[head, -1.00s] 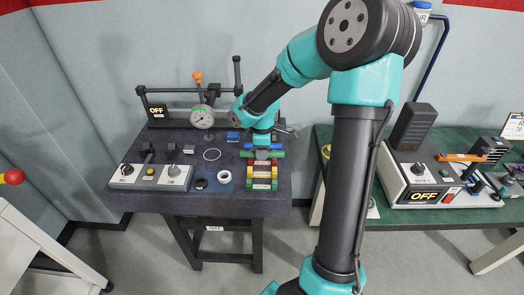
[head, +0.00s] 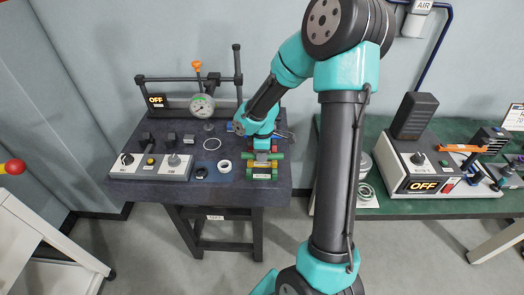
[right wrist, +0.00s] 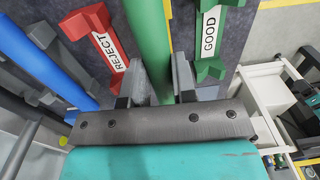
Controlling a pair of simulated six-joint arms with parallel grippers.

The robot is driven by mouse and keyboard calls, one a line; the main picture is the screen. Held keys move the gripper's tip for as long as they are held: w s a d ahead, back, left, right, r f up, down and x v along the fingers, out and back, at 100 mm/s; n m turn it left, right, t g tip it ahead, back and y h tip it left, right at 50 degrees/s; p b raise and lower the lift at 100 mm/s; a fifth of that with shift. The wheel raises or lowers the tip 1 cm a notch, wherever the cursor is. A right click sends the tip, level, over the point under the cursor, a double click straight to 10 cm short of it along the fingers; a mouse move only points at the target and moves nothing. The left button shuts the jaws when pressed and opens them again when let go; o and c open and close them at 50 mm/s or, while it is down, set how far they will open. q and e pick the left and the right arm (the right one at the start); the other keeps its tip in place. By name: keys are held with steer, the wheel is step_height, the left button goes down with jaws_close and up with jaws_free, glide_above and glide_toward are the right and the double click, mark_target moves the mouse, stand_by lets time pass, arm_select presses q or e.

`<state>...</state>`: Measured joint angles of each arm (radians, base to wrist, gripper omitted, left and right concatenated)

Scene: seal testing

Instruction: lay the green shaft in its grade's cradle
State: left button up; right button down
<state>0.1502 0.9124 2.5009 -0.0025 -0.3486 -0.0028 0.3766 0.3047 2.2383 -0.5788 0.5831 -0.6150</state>
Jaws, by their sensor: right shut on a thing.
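My right gripper (head: 262,156) is shut on the green shaft (right wrist: 148,38), which lies crosswise between its fingers; the shaft also shows in the head view (head: 277,156). In the right wrist view a red cradle labelled REJECT (right wrist: 88,32) is left of the shaft. A green cradle labelled GOOD (right wrist: 210,40) is right of it. In the head view the shaft is over the far part of the cradle row, with the green cradle (head: 262,177) nearest the front and a yellow one (head: 262,170) behind it. The red cradle is mostly hidden there. My left gripper is not in view.
A dial gauge (head: 202,106) stands at the back of the dark table. A white ring (head: 225,166) and a control box (head: 150,166) lie to the left.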

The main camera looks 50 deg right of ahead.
steer(key=shift+f, duration=0.55)
stand_by(0.6)
steer(key=c, duration=0.8)
jaws_free()
steer(key=shift+c, duration=0.2)
step_height(320, 180, up, 17)
steer(key=shift+w+d+r, duration=0.15)
steer(key=shift+w+d, duration=0.05)
steer(key=shift+d, duration=0.05)
stand_by(0.4)
